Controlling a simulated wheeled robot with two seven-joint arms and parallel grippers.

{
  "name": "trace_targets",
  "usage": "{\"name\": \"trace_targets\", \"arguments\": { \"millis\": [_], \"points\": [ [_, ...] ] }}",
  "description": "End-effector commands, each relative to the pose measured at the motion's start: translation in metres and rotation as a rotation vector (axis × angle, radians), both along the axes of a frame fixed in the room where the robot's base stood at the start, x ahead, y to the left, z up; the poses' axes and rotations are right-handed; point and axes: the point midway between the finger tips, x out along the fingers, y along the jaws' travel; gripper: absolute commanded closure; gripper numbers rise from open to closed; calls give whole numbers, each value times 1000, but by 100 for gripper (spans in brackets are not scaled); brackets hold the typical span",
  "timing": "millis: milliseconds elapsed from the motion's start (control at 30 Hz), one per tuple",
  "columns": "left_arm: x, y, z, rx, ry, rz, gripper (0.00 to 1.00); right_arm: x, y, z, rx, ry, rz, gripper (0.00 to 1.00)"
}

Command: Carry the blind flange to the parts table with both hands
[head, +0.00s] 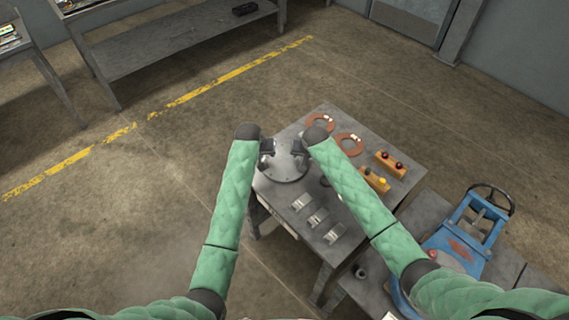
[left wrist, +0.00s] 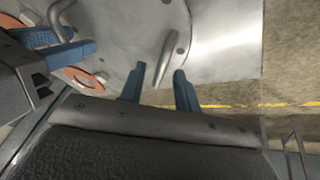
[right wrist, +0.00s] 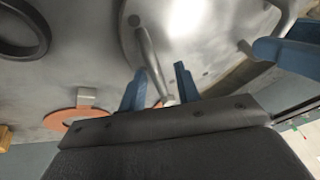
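The blind flange (head: 284,168), a round grey metal disc with bar handles, lies on a grey metal table (head: 290,220) near its left corner. My left gripper (head: 267,152) is above its left side. In the left wrist view its blue fingers (left wrist: 158,88) stand apart, one on each side of a handle (left wrist: 171,58), with gaps showing. My right gripper (head: 299,148) is above the flange's right side. In the right wrist view its fingers (right wrist: 158,86) stand apart with the other handle (right wrist: 152,55) between them. Contact with the handles cannot be made out.
The same table bears orange rings (head: 348,143), yellow-orange blocks (head: 390,164) and several small metal brackets (head: 318,217). A blue machine (head: 465,235) stands at the right. A long grey bench (head: 175,42) is at the back left, beyond a yellow floor line (head: 220,78). Open floor lies between.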

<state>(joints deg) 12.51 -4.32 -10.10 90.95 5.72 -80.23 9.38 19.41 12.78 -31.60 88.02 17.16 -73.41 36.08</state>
Motion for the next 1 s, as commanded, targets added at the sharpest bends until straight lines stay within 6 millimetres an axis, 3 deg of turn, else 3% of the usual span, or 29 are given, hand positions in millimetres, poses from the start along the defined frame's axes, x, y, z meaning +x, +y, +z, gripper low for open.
{"name": "trace_targets", "arguments": {
  "millis": [300,500,767,1000],
  "points": [
    [-22,13,56,0,-2,-1,68,0,0,0,0,0,0,68],
    [-32,18,78,0,-1,-1,68,0,0,0,0,0,0,68],
    [-35,20,86,1,0,0,68,-3,-1,7,0,0,0,68],
    [-35,20,86,1,0,0,68,-18,-7,43,1,-2,1,68]
  ]
}}
